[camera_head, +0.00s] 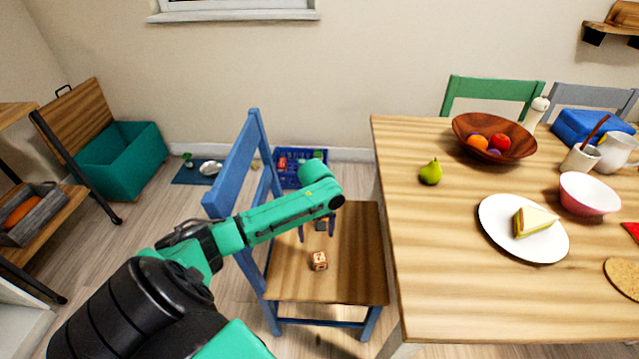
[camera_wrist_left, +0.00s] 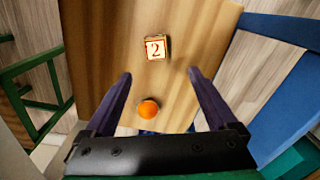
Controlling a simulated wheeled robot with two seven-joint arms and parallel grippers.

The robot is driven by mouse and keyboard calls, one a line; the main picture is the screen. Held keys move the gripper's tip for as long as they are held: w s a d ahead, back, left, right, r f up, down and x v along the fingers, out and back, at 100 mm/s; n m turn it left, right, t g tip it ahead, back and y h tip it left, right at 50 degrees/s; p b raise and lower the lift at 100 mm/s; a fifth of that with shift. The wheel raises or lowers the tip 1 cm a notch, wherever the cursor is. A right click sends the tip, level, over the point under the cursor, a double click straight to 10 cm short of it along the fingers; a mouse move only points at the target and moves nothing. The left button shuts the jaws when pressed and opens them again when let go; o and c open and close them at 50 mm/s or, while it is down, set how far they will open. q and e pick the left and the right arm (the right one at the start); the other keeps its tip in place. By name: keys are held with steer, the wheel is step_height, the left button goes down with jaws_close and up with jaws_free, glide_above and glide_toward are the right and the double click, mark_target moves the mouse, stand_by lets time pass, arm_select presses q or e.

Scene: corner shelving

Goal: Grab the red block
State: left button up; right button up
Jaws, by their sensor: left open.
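A small cream block with red-brown edges and a number on its face (camera_head: 319,261) lies on the wooden seat of the blue chair (camera_head: 350,282). In the left wrist view the block (camera_wrist_left: 155,47) shows a red "2" and sits just beyond my fingertips. My left gripper (camera_head: 317,229) is over the seat, on the far side of the block in the head view. Its two dark fingers are apart and empty in the left wrist view (camera_wrist_left: 160,73). My right gripper is not in view.
An orange ball (camera_wrist_left: 148,109) shows between the fingers in the left wrist view; I cannot make it out in the head view. The blue chair back (camera_head: 233,165) stands left of the seat. The dining table (camera_head: 440,300) is close on the right.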

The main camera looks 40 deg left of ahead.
mark_target(319, 257)
arm_select(q)
steer(key=f+b, duration=0.1)
steer(key=f, duration=0.3)
steer(key=f+b, duration=0.1)
steer(key=f, duration=0.3)
steer(key=f+b, duration=0.2)
steer(key=f, duration=0.2)
steer(key=shift+w+d, duration=0.2)
steer(key=shift+w, duration=0.05)
step_height(319, 257, down, 2)
steer(key=shift+w+f+b, duration=0.1)
steer(key=shift+f+b, duration=0.1)
steer(key=shift+b, duration=0.2)
steer(key=shift+r, duration=0.1)
steer(key=shift+c, duration=1.2)
steer(key=c, duration=1.2)
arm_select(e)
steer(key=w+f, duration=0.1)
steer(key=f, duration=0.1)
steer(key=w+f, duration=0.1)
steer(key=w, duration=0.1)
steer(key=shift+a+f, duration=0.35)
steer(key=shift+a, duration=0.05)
